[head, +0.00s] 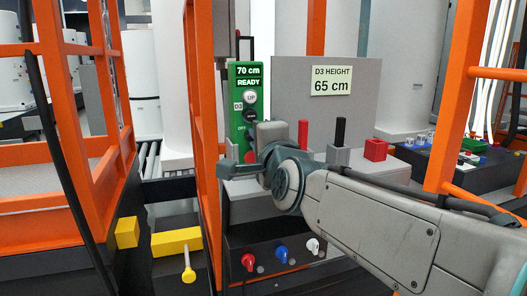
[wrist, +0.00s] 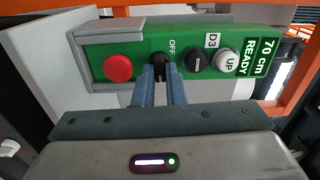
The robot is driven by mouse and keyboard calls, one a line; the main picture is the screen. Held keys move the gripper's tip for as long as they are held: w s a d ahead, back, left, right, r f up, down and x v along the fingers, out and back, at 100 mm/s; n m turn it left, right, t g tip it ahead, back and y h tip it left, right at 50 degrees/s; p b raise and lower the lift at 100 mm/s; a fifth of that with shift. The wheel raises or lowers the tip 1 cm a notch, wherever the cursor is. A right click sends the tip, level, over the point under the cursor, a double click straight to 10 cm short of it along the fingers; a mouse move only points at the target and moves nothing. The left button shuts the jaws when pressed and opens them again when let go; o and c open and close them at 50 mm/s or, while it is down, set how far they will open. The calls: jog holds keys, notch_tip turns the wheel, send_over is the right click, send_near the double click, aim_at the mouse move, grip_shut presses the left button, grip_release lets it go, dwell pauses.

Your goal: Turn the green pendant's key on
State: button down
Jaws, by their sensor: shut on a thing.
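The green pendant (head: 238,90) stands upright left of the grey panel in the head view. Its display (head: 248,76) reads "70 cm READY". In the wrist view the pendant (wrist: 133,45) lies sideways, with a red button (wrist: 118,68), a black key (wrist: 160,59) by the "OFF" label, a black DOWN button (wrist: 197,63) and a white UP button (wrist: 227,61). My gripper (wrist: 160,74) is shut on the black key, its two fingers at the key's sides. The fingers hide part of the key, so its exact angle is unclear.
A sign (head: 331,81) reads "D3 HEIGHT 65 cm" on the grey panel. Orange frame posts (head: 201,130) stand close left of the pendant. Red, blue and white knobs (head: 282,254) are on a dark front below. A red block (head: 375,150) sits to the right.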

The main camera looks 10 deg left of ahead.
jog(key=shift+m, duration=0.3)
dwell(0.4)
jog(key=c, duration=1.5)
grip_release()
jog(key=shift+b, duration=0.35)
